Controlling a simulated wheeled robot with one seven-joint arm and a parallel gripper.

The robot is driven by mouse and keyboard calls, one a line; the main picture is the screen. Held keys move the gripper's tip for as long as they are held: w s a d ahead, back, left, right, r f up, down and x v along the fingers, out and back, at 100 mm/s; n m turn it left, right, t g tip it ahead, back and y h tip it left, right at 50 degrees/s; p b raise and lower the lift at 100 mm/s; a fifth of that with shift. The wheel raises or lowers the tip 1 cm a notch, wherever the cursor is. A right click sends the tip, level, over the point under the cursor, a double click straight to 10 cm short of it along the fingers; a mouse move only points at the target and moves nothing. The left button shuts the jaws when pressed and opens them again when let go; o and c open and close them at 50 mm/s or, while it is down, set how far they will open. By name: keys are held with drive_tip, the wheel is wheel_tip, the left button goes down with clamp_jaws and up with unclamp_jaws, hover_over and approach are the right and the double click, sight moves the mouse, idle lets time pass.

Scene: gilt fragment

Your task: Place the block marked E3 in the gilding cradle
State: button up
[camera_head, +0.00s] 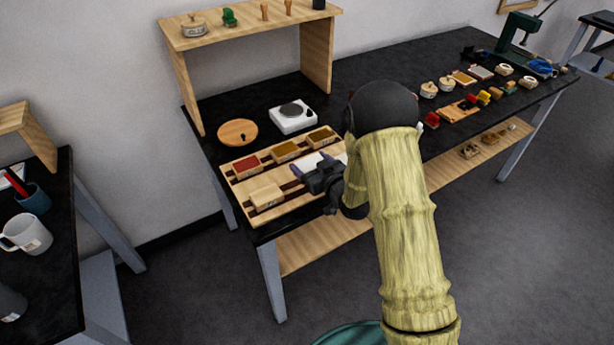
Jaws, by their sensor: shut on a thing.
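My gripper (311,171) is at the right front of a slatted wooden tray (238,186) on the black bench. It is shut on a pale thing (309,161), probably a block, mostly hidden by the fingers. I cannot read a mark on it, nor tell whether it touches the tray. A plain pale wooden block (266,195) sits at the front left. No E3 mark is legible, and I cannot tell which thing is the gilding cradle.
Behind the tray are a round wooden board (237,132) and a white scale-like device (292,117). A wooden shelf (252,24) stands over the bench's back. Several small items, including a red block (432,120), lie to the right. My arm hides the bench's middle.

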drive_tip(key=shift+f, duration=1.4)
drive_tip(key=shift+f+p, duration=0.4)
drive_tip(key=shift+f, duration=1.7)
drive_tip(key=shift+f, duration=0.2)
drive_tip(key=o, duration=1)
drive_tip(key=shift+r, duration=0.1)
